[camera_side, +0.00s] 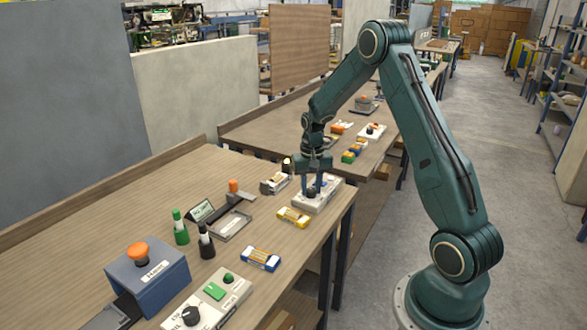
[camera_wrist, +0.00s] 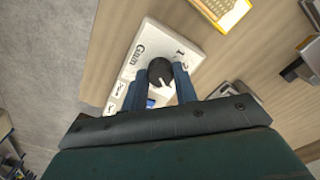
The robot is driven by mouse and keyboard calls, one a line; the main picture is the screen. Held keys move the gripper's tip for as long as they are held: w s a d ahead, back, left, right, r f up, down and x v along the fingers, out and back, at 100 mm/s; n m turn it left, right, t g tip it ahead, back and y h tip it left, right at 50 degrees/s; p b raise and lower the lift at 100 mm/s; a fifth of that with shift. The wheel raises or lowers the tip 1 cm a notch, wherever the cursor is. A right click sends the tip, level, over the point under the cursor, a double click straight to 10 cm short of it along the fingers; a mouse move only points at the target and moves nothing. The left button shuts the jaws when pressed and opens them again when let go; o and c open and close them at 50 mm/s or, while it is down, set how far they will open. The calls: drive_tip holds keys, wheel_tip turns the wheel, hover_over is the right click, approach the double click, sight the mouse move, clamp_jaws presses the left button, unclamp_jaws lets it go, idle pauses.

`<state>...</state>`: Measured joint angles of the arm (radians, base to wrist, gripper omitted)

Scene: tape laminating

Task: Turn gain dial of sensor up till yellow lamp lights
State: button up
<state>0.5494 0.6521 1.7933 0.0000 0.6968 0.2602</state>
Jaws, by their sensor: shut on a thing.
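The sensor is a pale box (camera_side: 325,199) near the right edge of the table, under my gripper (camera_side: 314,188). In the wrist view its white top (camera_wrist: 172,38) shows the word "Gain" and some smaller markings. A round black dial (camera_wrist: 160,70) with a white pointer mark sits on it. My gripper (camera_wrist: 160,82) points down, its two blue fingers on either side of the dial and shut on it. A small blue patch (camera_wrist: 151,103) shows between the fingers. I cannot make out a yellow lamp in either view; part of the box is hidden by the gripper.
A yellow-framed item (camera_side: 293,217) lies close beside the sensor; a grey-white device (camera_side: 275,183) stands just left of it. A blue box with an orange button (camera_side: 148,280), green and black bottles and a white dial box (camera_side: 193,318) stand nearer. The table edge is close at right.

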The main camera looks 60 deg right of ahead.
sight(311, 189)
drive_tip(key=o, duration=1)
drive_tip(key=shift+c, duration=0.2)
drive_tip(key=shift+r, duration=0.2)
wheel_tip(311, 189, up, 14)
drive_tip(key=shift+f, duration=0.25)
